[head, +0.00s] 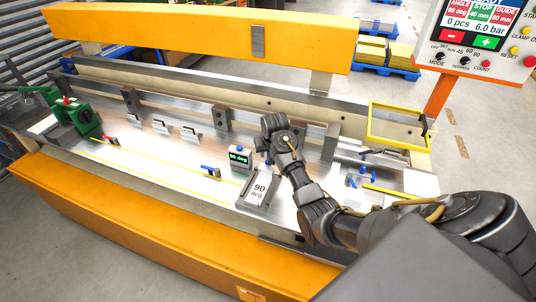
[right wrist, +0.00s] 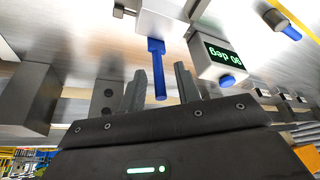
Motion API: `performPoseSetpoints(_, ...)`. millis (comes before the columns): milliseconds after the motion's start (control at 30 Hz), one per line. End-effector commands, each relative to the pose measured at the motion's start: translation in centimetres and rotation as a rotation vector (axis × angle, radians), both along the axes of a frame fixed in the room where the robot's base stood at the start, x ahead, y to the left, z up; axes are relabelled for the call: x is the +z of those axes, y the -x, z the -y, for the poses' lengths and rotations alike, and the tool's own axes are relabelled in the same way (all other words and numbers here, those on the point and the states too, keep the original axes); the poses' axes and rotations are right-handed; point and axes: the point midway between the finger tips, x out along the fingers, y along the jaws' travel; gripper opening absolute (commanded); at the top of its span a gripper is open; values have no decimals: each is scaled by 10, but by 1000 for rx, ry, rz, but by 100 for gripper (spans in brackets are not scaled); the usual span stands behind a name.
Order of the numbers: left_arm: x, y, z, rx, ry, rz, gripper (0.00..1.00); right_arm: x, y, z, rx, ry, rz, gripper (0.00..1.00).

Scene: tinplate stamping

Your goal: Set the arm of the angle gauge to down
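The angle gauge (head: 240,157) is a small grey box with a green lit display reading 90 deg and a blue button on top. It also shows, upside down, in the right wrist view (right wrist: 222,58). A blue lever (right wrist: 156,70) sticks out from a metal block (right wrist: 152,26) beside the display, and looks like the gauge's arm. My right gripper (right wrist: 161,78) is open, with one finger on each side of the lever's free end and visible gaps. In the head view the right gripper (head: 267,150) is mostly hidden by its own wrist. My left gripper is out of view.
A block with a white 90 deg card (head: 259,189) stands in front. Other blue-handled parts (head: 210,171) and (head: 357,178) lie on the metal bed. A yellow frame (head: 399,107) is at the right, a green clamp (head: 75,115) at the left, and a control panel (head: 480,38) upper right.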

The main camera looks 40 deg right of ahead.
Motion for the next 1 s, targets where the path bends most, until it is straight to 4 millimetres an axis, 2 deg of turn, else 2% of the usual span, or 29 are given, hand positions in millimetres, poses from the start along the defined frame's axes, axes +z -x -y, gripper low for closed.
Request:
performPoseSetpoints(200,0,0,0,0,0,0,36,-17,-7,3,0,0,-1,32)
performPoseSetpoints(500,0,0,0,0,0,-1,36,-19,-8,3,0,0,1,32)
performPoseSetpoints(767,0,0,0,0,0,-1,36,-19,-8,3,0,0,1,0)
performPoseSetpoints(1000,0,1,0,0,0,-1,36,-19,-8,3,0,0,1,0)
